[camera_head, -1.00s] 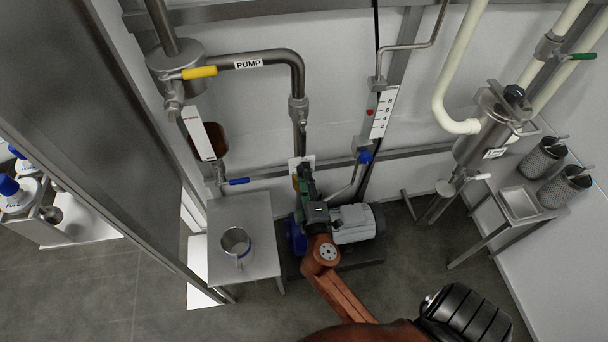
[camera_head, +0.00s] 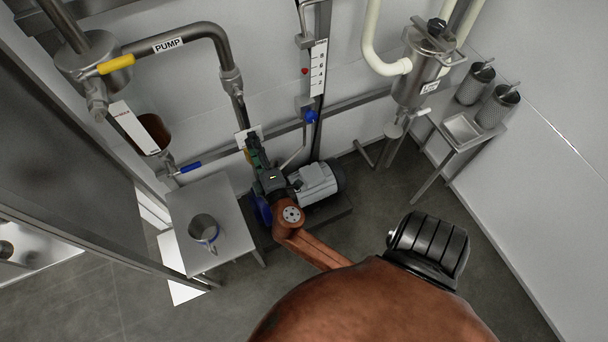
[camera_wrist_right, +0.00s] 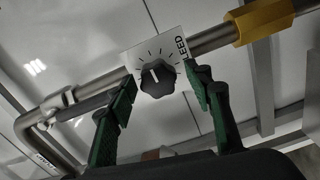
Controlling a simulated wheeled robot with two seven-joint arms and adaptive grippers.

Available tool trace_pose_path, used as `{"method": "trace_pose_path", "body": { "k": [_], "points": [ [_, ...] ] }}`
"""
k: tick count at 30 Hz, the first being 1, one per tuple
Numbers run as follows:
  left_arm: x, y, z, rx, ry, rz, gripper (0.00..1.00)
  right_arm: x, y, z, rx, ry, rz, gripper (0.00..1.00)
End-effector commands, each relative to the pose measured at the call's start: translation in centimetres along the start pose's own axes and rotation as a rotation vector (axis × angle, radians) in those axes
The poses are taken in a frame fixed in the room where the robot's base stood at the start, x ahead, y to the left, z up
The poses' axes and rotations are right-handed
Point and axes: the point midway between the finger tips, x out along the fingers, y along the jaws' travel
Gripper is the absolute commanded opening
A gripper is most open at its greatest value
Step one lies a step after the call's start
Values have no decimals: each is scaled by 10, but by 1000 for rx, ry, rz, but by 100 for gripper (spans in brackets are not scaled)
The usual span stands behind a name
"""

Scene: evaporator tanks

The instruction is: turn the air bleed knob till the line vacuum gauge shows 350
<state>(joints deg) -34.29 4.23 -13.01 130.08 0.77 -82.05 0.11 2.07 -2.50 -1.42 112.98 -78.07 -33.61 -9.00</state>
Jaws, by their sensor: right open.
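The air bleed knob (camera_wrist_right: 157,78) is black with a white pointer line, on a white plate (camera_wrist_right: 158,52) with tick marks and lettering ending in "EED". In the right wrist view it sits between the green fingers of my right gripper (camera_wrist_right: 163,86). The fingers are open, one on each side, with visible gaps to the knob. In the head view my right gripper (camera_head: 254,153) is at the white plate (camera_head: 249,132) below the pump pipe, and hides the knob. No readable line vacuum gauge dial shows. My left gripper is not in view.
The pump pipe (camera_head: 182,42) with a yellow handle (camera_head: 116,64) runs above. A motor (camera_head: 316,182) stands just right of my gripper. A small table (camera_head: 225,240) with a metal cup (camera_head: 203,229) is at left. A white scale strip (camera_head: 318,68) is on the wall.

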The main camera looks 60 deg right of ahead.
Motion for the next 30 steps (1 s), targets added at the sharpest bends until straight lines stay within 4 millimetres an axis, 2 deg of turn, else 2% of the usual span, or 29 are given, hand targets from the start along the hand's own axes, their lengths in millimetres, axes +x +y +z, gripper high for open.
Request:
{"method": "trace_pose_path", "body": {
  "k": [1,5,26,30],
  "points": [
    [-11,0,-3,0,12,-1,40,0,8,0,-61,1,5,47],
    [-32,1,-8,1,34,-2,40,0,11,-1,-265,1,6,47],
    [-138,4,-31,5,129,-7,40,0,10,-1,-1473,-3,2,47],
    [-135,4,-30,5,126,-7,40,-30,2,1,-1467,1,-2,47]
  ]
}}
